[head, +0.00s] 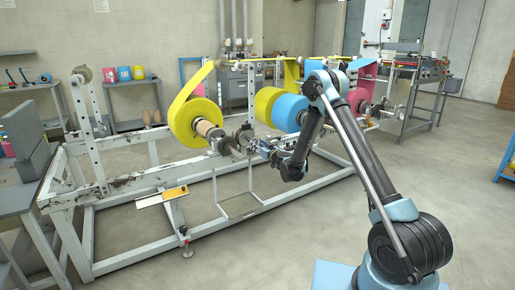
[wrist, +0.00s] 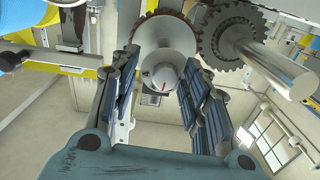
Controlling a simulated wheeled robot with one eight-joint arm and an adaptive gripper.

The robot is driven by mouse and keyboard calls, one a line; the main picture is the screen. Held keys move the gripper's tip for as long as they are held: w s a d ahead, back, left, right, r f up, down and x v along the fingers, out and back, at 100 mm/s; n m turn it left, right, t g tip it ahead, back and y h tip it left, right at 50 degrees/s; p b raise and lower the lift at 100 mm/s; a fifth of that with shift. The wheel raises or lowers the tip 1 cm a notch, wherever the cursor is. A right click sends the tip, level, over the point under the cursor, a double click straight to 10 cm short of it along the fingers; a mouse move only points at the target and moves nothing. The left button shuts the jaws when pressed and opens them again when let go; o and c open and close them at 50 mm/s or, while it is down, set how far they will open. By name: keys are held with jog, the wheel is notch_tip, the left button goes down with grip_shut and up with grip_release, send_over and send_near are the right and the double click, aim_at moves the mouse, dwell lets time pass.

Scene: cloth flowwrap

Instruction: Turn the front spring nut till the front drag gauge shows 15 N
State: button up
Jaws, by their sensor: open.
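In the head view my gripper (head: 259,147) is at the near side of the frame, beside the spindle end (head: 230,144) of the yellow roll (head: 194,119). The nut is too small to make out there. I cannot make out a drag gauge reading.
A toothed wheel (wrist: 234,38) and a thick shaft (wrist: 282,73) stand close to the right finger. The white frame (head: 140,181) carries blue rolls (head: 289,111) and further rolls behind my arm. Floor in front of the frame is clear.

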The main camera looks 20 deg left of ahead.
jog(key=shift+a, duration=0.1)
jog(key=shift+s, duration=0.1)
jog(key=shift+c, duration=0.4)
jog(key=shift+a, duration=0.15)
grip_shut()
jog(key=shift+s+m, duration=0.1)
jog(key=shift+m, duration=1.9)
